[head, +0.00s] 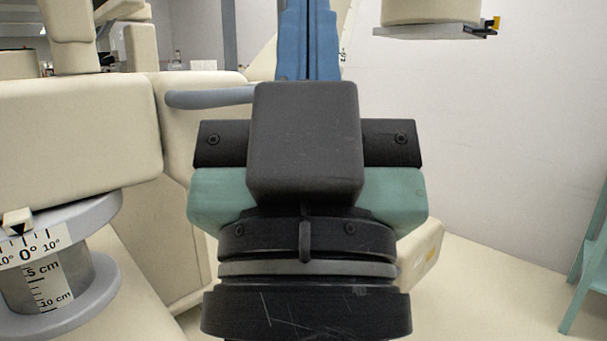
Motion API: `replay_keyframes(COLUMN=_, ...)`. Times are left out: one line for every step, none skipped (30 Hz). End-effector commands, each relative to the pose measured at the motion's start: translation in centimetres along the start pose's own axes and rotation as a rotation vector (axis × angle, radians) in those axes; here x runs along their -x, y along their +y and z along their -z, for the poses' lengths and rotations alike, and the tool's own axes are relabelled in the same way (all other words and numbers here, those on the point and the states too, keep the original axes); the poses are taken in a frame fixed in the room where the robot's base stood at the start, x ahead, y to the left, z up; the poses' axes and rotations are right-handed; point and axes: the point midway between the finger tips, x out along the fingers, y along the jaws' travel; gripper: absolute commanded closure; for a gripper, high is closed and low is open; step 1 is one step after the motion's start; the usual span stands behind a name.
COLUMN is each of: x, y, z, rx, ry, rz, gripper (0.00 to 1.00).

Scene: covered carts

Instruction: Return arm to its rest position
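My arm (305,150) fills the middle of the head view, seen from behind and lined up straight ahead of my body. It shows as dark rings low in the picture, a teal section and a dark grey block above them. No gripper fingers can be made out; the arm's own parts may hide that end. No held object can be seen.
At left stands cream equipment (80,140) with a round scale (35,250), close to my arm in the picture. A grey bar (210,98) reaches toward the dark block. A cream overhanging unit (430,12) is at upper right. A teal frame (590,260) stands far right. Floor (500,290) is clear between.

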Motion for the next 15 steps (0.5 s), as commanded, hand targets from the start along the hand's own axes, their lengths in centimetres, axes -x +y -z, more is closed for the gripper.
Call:
replay_keyframes(x=-1.3, y=-0.3, z=2.3, rx=-0.042, ry=0.014, rz=0.016, gripper=1.00)
replay_keyframes(x=-2.2, y=-0.2, z=2.7, rx=-0.035, ry=0.008, rz=0.013, gripper=1.00)
replay_keyframes(x=-3.0, y=-0.2, z=3.4, rx=-0.031, ry=0.006, rz=0.012, gripper=1.00)
replay_keyframes(x=-3.6, y=-0.2, z=3.9, rx=-0.031, ry=0.006, rz=0.012, gripper=1.00)
replay_keyframes(x=-4.2, y=-0.2, z=4.5, rx=-0.030, ry=0.006, rz=0.011, gripper=1.00)
replay_keyframes(x=-5.0, y=-0.2, z=5.3, rx=-0.029, ry=0.006, rz=0.011, gripper=1.00)
replay_keyframes(x=-5.6, y=-0.2, z=5.8, rx=-0.029, ry=0.006, rz=0.011, gripper=1.00)
replay_keyframes(x=-6.3, y=-0.2, z=6.4, rx=-0.028, ry=0.006, rz=0.011, gripper=1.00)
replay_keyframes(x=-7.1, y=-0.1, z=7.3, rx=-0.028, ry=0.005, rz=0.011, gripper=1.00)
replay_keyframes(x=-7.8, y=-0.1, z=7.9, rx=-0.027, ry=0.005, rz=0.011, gripper=1.00)
replay_keyframes(x=-8.5, y=-0.1, z=8.5, rx=-0.027, ry=0.005, rz=0.011, gripper=1.00)
replay_keyframes(x=-9.4, y=-0.1, z=9.4, rx=-0.027, ry=0.005, rz=0.011, gripper=1.00)
replay_keyframes(x=-10.1, y=-0.1, z=10.0, rx=-0.027, ry=0.005, rz=0.011, gripper=1.00)
replay_keyframes(x=-10.7, y=-0.1, z=10.7, rx=-0.026, ry=0.005, rz=0.011, gripper=1.00)
replay_keyframes(x=-11.6, y=-0.1, z=11.5, rx=-0.026, ry=0.005, rz=0.011, gripper=1.00)
